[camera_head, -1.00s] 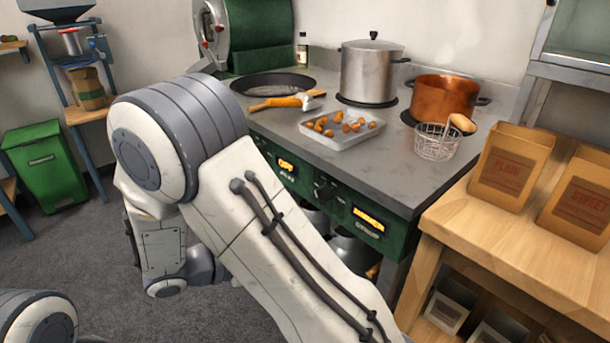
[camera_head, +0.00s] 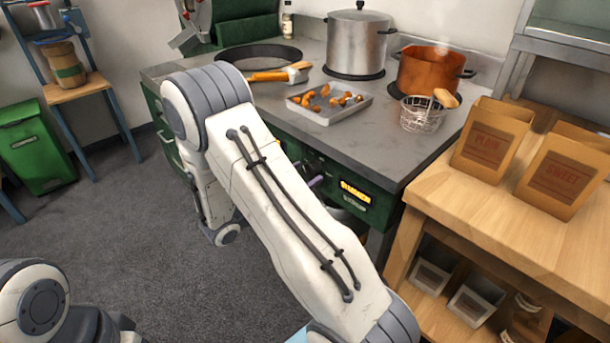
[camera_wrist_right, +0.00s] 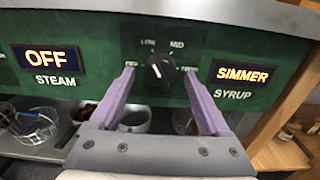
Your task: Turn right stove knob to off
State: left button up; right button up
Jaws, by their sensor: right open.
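The right stove knob (camera_wrist_right: 160,70) is black and round with a white mark. It sits on the green stove panel (camera_head: 378,205) between an amber "OFF" steam display (camera_wrist_right: 45,62) and an amber "SIMMER" syrup display (camera_wrist_right: 243,76). LOW and MID are printed above it. My right gripper (camera_wrist_right: 158,76) is open, its purple fingers either side of the knob, apart from it. In the head view, one purple fingertip (camera_head: 316,181) shows at the panel; my arm hides most of the rest. My left gripper is not in view.
A copper pot (camera_head: 430,70), a steel pot (camera_head: 357,42), a wire basket (camera_head: 422,116) and a tray (camera_head: 322,114) with brown pieces stand on the grey counter (camera_head: 390,150). A wooden table (camera_head: 470,205) with paper bags stands close at the right.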

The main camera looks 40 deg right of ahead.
jog(key=shift+d, duration=0.45)
grip_shut()
jog(key=shift+r+n+p, duration=0.15)
jog(key=shift+n+p, duration=0.35)
jog(key=shift+p, duration=0.3)
jog(key=n+p, duration=0.7)
jog(key=p, duration=0.2)
jog(key=shift+r, duration=0.1)
jog(key=shift+f+n+p, duration=0.2)
jog(key=shift+n+p, duration=1.25)
jog(key=shift+n, duration=0.55)
grip_release()
